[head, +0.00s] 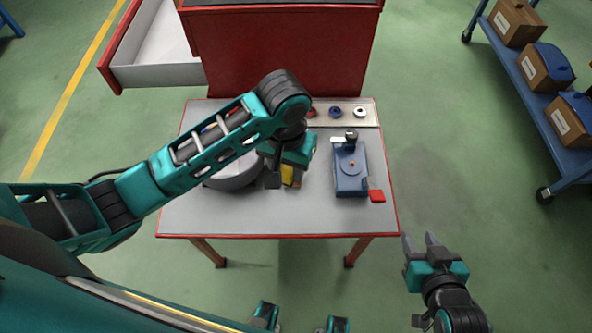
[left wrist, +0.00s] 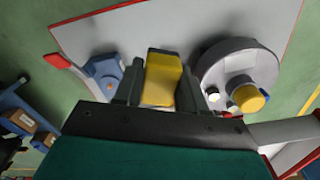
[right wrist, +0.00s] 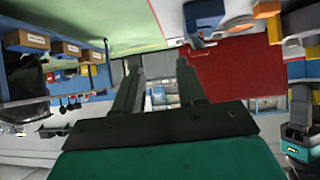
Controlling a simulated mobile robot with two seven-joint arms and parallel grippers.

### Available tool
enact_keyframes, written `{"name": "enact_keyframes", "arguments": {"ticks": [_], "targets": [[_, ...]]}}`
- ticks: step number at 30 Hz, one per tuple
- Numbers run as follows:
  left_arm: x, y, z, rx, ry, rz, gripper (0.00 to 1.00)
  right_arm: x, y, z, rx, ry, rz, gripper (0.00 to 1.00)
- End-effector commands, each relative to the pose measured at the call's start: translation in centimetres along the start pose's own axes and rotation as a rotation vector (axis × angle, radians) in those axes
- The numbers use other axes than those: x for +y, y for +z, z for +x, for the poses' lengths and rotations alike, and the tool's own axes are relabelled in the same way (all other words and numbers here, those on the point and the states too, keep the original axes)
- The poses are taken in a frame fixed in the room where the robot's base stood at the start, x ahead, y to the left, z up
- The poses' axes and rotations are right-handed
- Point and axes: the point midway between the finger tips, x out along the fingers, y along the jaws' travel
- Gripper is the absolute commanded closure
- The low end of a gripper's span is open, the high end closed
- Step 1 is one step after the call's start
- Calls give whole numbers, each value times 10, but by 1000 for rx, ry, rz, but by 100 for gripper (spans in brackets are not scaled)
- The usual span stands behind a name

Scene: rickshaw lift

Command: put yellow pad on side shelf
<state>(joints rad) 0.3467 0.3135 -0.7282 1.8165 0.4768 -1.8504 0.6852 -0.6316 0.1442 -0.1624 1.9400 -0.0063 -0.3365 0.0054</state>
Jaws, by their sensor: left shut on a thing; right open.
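The yellow pad (head: 288,174) shows between the fingers of my left gripper (head: 281,177), over the grey table. In the left wrist view the yellow pad (left wrist: 162,78) sits upright between both fingers, and the left gripper (left wrist: 158,85) is shut on it. I cannot tell how high it is above the tabletop. My right gripper (head: 420,243) is open and empty, off the table's front right corner. A blue side shelf (head: 533,98) with several cardboard boxes stands at the right, apart from the table; which shelf is meant is not marked.
A pale strip (head: 349,113) with small round parts lies at the back, before a red cabinet (head: 285,50). A drawer (head: 155,75) stands open.

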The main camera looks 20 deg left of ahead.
Motion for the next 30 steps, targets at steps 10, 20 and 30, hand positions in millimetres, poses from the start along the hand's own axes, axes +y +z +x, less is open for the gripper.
{"name": "enact_keyframes", "arguments": {"ticks": [10,20,30], "targets": [[0,2,70,-5,-3,-2,88,0,14,14,7,1,2,60],[0,2,146,-2,-1,-1,88,-2,29,27,5,-2,4,60],[0,2,185,-2,-2,-1,88,-10,28,32,15,-20,10,60]]}}
